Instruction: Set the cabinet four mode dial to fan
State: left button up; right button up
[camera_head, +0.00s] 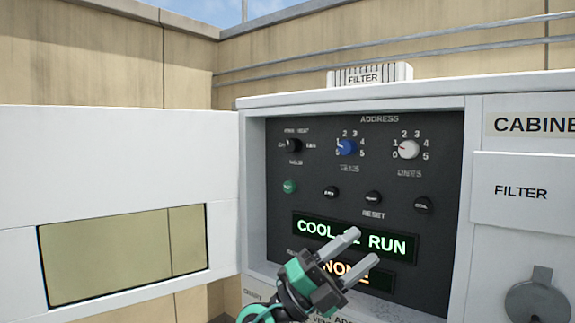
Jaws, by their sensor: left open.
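The black dial (293,146) at the upper left of the dark control panel (440,185) has small labels around it, too blurred to read surely; I cannot tell where its pointer is. The green display (312,226) reads COOL, a character partly hidden by my gripper, then RUN. The cabinet (474,150) carries a sign cut off at "CABINE", so its number is out of view. My left gripper (360,249) is open and empty, in front of the displays, below and right of that dial. It partly covers the orange display (378,279). My right gripper is not in view.
A blue address dial (347,148) and a white one (408,150) sit right of the black dial. A green button (289,187) and several black ones run below. The white cabinet door (120,150) stands open at the left. A FILTER panel (522,215) is at the right.

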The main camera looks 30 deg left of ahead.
pick_arm(q)
notch_tip(320, 180, up, 4)
jog(key=m+g, duration=0.4)
jog(key=m, duration=0.2)
jog(key=n+t+y, duration=0.5)
jog(key=n+y, duration=0.1)
jog(key=y, duration=1.2)
send_near(289, 145)
jog(key=w+p, duration=0.7)
jog(key=shift+w+d, duration=0.2)
jog(key=shift+w, duration=0.2)
jog(key=shift+w+d+f, duration=0.1)
jog(key=shift+w, duration=0.6)
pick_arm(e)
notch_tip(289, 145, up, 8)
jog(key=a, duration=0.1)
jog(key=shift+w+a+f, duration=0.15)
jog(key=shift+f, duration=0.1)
pick_arm(q)
jog(key=c, duration=1)
jog(key=shift+f+m, duration=0.1)
jog(key=shift+m, duration=0.2)
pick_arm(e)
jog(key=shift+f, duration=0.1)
